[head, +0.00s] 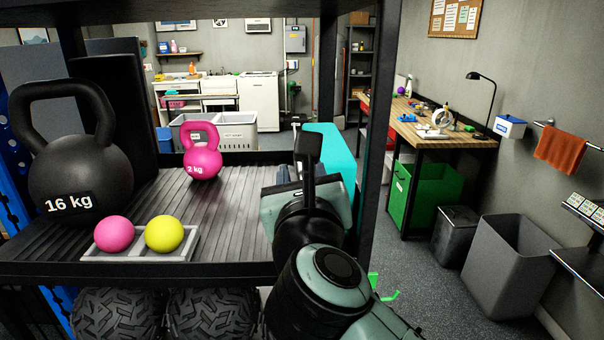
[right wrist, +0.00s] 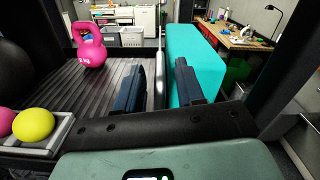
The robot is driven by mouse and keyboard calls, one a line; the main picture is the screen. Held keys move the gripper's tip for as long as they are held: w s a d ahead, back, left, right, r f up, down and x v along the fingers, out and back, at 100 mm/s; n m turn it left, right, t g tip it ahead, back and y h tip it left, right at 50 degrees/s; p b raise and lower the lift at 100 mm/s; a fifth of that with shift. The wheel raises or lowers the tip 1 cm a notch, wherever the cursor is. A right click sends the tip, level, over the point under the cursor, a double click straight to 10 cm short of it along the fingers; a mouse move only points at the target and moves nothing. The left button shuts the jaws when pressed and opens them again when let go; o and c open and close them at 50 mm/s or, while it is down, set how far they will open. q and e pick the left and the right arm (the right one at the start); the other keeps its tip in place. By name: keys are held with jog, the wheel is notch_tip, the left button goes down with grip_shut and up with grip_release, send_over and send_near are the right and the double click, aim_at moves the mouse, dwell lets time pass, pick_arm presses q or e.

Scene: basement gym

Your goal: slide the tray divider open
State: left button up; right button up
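My right gripper (head: 292,173) is over the right end of the ribbed black shelf. In the right wrist view its two dark blue fingers (right wrist: 160,72) stand apart. A thin upright grey edge (right wrist: 160,88) shows in the gap between them; I cannot tell whether it is the tray divider or the shelf's side rim, or whether the fingers touch it. A small grey tray (head: 141,256) at the shelf's front left holds a pink ball (head: 114,233) and a yellow ball (head: 164,233). My left gripper is out of view.
A black 16 kg kettlebell (head: 78,175) and a pink 2 kg kettlebell (head: 203,158) stand on the shelf. A black upright (head: 378,110) rises at its right. A teal block (head: 338,150) lies beyond the shelf's right side. The shelf's middle is clear.

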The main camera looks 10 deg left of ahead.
grip_shut()
jog(key=shift+a, duration=0.15)
pick_arm(q)
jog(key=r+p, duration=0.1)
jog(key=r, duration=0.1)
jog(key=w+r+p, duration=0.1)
jog(key=p, duration=0.1)
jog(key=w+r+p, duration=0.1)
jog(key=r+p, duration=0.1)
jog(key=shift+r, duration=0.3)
pick_arm(e)
jog(key=s+a, duration=0.2)
jog(key=a, duration=0.6)
jog(key=s+a, duration=0.2)
jog(key=a, duration=0.6)
jog(key=shift+s, duration=0.35)
jog(key=shift+r, duration=0.1)
grip_release()
